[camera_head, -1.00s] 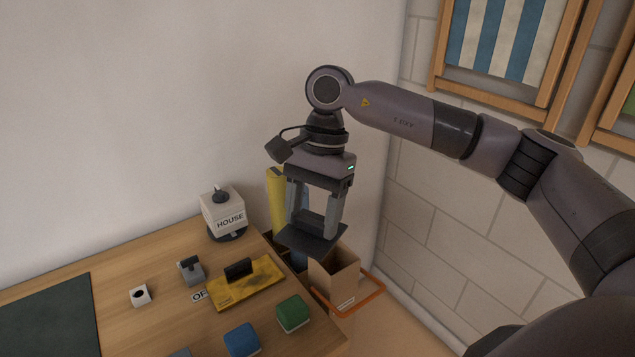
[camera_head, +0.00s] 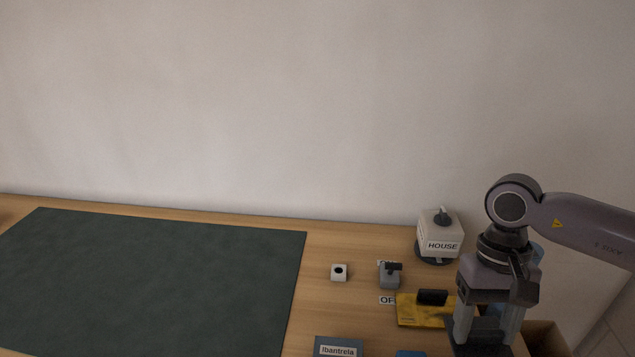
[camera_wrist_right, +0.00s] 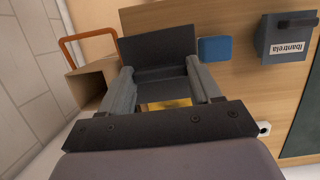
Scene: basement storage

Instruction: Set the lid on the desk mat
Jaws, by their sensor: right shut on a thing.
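The lid (camera_head: 478,347) is a flat dark grey plate at the lower right of the head view. My right gripper (camera_head: 487,328) points down and is shut on the lid, holding it near the right end of the desk. In the right wrist view the lid (camera_wrist_right: 157,43) shows beyond the fingers. The desk mat (camera_head: 150,280) is a large dark green sheet lying flat on the left of the desk, with no objects on its visible part. It also shows at the right edge of the wrist view (camera_wrist_right: 304,130). My left gripper is not in view.
Between mat and gripper stand a HOUSE box (camera_head: 440,237), a white cube (camera_head: 339,273), a small grey object (camera_head: 389,279), a yellow plate with black handle (camera_head: 415,314) and an Ibantrela box (camera_head: 338,347). A blue block (camera_wrist_right: 215,50) lies nearby. A cardboard box (camera_wrist_right: 87,88) stands beyond the desk.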

